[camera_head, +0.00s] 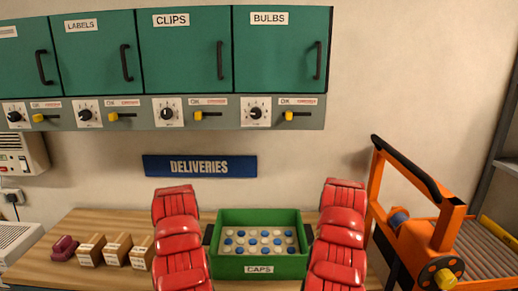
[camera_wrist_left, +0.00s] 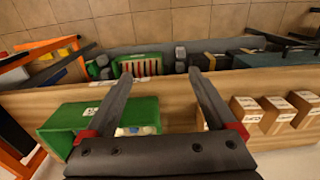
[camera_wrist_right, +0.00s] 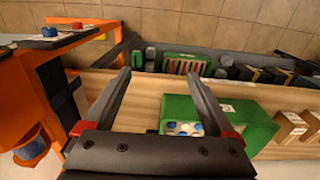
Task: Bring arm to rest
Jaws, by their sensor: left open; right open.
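My two red arms, left (camera_head: 178,240) and right (camera_head: 338,240), stand raised in front of the table in the head view, on either side of a green bin labelled CAPS (camera_head: 259,267). The bin holds blue and white caps. My left gripper (camera_wrist_left: 158,78) is open with nothing between its fingers in the left wrist view; the green bin (camera_wrist_left: 85,117) lies beyond its left finger. My right gripper (camera_wrist_right: 158,75) is open and empty in the right wrist view; the bin (camera_wrist_right: 245,122) is partly behind its right finger. The head view does not clearly show the fingers.
The wooden table (camera_head: 95,222) carries several small boxes (camera_head: 117,250) and a dark red item (camera_head: 65,248) at left. An orange frame with rollers (camera_head: 440,235) stands at right. Green cabinets (camera_head: 187,52) with knobs below hang above a blue DELIVERIES sign (camera_head: 199,166).

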